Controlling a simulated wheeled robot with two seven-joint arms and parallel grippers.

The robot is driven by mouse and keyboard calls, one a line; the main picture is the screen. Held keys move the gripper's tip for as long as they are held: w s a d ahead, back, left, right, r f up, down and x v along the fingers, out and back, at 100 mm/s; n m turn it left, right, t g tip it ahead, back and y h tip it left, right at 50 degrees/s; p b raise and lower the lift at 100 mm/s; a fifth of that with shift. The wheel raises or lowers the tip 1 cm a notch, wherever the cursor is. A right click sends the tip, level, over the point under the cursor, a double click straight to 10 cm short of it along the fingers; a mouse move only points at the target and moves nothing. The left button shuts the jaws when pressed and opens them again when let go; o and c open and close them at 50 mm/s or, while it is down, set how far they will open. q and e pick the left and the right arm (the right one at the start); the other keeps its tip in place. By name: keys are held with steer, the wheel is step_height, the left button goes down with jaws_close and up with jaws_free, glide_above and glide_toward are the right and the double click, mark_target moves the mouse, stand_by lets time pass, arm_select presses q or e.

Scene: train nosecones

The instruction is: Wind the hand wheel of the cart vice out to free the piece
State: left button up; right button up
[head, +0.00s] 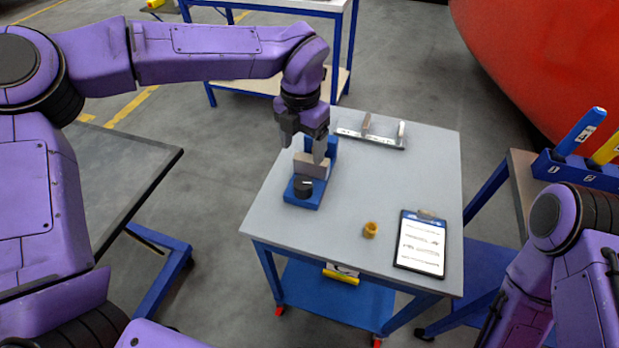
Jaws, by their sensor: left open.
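The blue cart vice (317,198) stands at the left of the grey cart top (335,228). Its dark round hand wheel (303,187) is on the near end, facing up toward me. A tan block-like piece (311,166) sits in the vice behind the wheel; whether the jaws press on it cannot be told. My left gripper (302,148) is open above the back of the vice, its fingers pointing down and partly hiding the piece and the rear jaw. It is apart from the hand wheel. My right arm shows at the lower right, with its gripper out of view.
A tray (378,141) with small upright parts lies at the cart's back edge. A small brass-coloured part (370,230) and a clipboard (421,243) lie at the front right. The middle of the cart top is clear. A blue holder (575,170) stands on a bench at right.

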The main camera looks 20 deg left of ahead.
mark_target(303, 182)
arm_select(q)
steer(key=shift+s+f+b, duration=0.35)
steer(key=shift+f+b, duration=0.1)
steer(key=shift+f, duration=0.1)
steer(key=shift+s+f+b, duration=0.3)
steer(key=shift+f+b, duration=0.1)
steer(key=shift+f, duration=0.15)
steer(key=f, duration=0.3)
steer(key=f+p, duration=0.1)
steer(key=f, duration=0.2)
steer(key=f+p, duration=0.1)
steer(key=f, duration=0.2)
steer(key=shift+w+f, duration=0.1)
steer(key=shift+w, duration=0.15)
steer(key=shift+w+f, duration=0.15)
steer(key=shift+f, duration=0.6)
steer(key=shift+r, duration=0.1)
steer(key=c, duration=1)
arm_select(e)
steer(key=shift+s+f, duration=0.15)
steer(key=shift+f, duration=0.15)
